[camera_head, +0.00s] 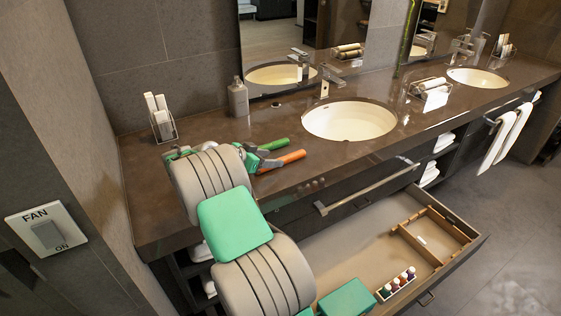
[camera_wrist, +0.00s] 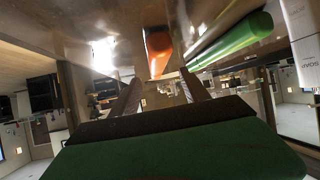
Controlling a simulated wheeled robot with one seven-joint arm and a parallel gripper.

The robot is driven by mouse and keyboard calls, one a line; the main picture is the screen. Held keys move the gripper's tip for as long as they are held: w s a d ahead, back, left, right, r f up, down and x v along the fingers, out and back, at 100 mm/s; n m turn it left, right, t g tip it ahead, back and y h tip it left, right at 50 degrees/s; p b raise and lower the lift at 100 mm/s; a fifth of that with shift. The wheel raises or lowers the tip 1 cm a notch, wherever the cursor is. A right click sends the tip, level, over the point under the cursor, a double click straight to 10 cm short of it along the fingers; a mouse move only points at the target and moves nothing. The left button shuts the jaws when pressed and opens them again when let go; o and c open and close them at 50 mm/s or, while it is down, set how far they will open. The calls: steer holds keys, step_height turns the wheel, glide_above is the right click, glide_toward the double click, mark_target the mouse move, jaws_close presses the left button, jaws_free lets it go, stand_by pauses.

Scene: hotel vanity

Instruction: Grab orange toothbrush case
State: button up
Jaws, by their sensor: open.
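The orange toothbrush case (camera_head: 285,160) lies on the dark counter in front of the left sink. It also shows in the wrist view (camera_wrist: 157,52), ahead of the space between my fingers. A green case (camera_head: 270,145) lies just behind it in the head view and appears to its right in the wrist view (camera_wrist: 235,40). My gripper (camera_head: 262,160) is low over the counter at the left end of the orange case. In the wrist view my gripper (camera_wrist: 162,88) has its two fingers apart with nothing held. Whether a finger touches the case cannot be told.
A soap dispenser (camera_head: 238,98) stands behind my gripper. A holder with white items (camera_head: 161,120) is at the left wall. The left sink (camera_head: 349,120) is to the right. An open drawer (camera_head: 365,255) juts out below the counter.

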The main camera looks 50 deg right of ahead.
mark_target(293, 157)
steer(key=x, duration=0.4)
steer(key=shift+s+p, duration=0.2)
steer(key=shift+p, duration=0.15)
steer(key=shift+a, duration=0.15)
jaws_close()
